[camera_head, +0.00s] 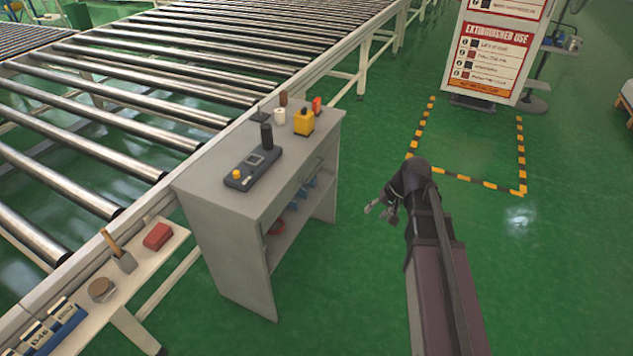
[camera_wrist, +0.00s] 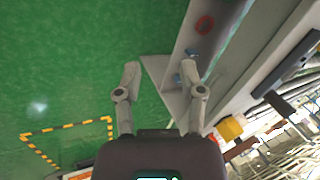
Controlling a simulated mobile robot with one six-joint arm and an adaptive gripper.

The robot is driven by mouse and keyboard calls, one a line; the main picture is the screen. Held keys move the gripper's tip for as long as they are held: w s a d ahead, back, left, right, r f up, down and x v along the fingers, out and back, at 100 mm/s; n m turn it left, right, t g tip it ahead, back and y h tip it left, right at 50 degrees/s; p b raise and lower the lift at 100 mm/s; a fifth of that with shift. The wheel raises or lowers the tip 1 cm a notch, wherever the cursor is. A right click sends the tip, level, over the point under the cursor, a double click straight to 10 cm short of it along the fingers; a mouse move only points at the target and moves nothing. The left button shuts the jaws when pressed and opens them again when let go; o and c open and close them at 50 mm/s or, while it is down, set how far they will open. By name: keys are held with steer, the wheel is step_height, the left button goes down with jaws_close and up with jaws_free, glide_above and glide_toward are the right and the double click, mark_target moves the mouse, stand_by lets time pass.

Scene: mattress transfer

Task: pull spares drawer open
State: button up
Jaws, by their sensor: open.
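A grey cabinet (camera_head: 235,245) stands beside the roller conveyor in the head view. A narrow drawer front (camera_head: 300,186) runs under the right edge of its top, with no visible gap, so it looks closed. My gripper (camera_head: 379,207) is open and empty, to the right of the cabinet and apart from it. In the wrist view, the two fingers of my gripper (camera_wrist: 160,75) are spread, with green floor and a cabinet corner between and behind them. The cabinet (camera_wrist: 172,102) lies to the right there. The drawer handle is too small to make out clearly.
A dark control device (camera_head: 254,167), a yellow box (camera_head: 304,122) and small items stand on the cabinet top. Blue and red items sit on the open shelf below. A side shelf (camera_head: 95,318) holds tools. Green floor (camera_head: 350,290) is clear around my arm. A sign (camera_head: 495,55) stands behind.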

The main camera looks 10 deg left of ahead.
steer(key=w+a+f+m+t+y+b, duration=0.1)
steer(key=w+a+f+y+b, duration=0.25)
steer(key=w+b, duration=0.3)
steer(key=w+a+f+t+y+b, duration=0.1)
steer(key=w+a+f+y+b, duration=0.1)
steer(key=w+f+b, duration=0.4)
steer(key=m+t+y+b, duration=0.25)
steer(key=y+b, duration=0.25)
steer(key=b, duration=0.4)
glide_toward(315, 171)
steer(key=d, duration=0.4)
steer(key=shift+s+a+r+h, duration=0.1)
steer(key=shift+a+r+h, duration=0.1)
steer(key=shift+r+h, duration=0.1)
steer(key=shift+a, duration=0.1)
steer(key=b+x, duration=0.2)
steer(key=x, duration=1.1)
steer(key=shift+a+b, duration=0.35)
steer(key=shift+a, duration=0.05)
jaws_close()
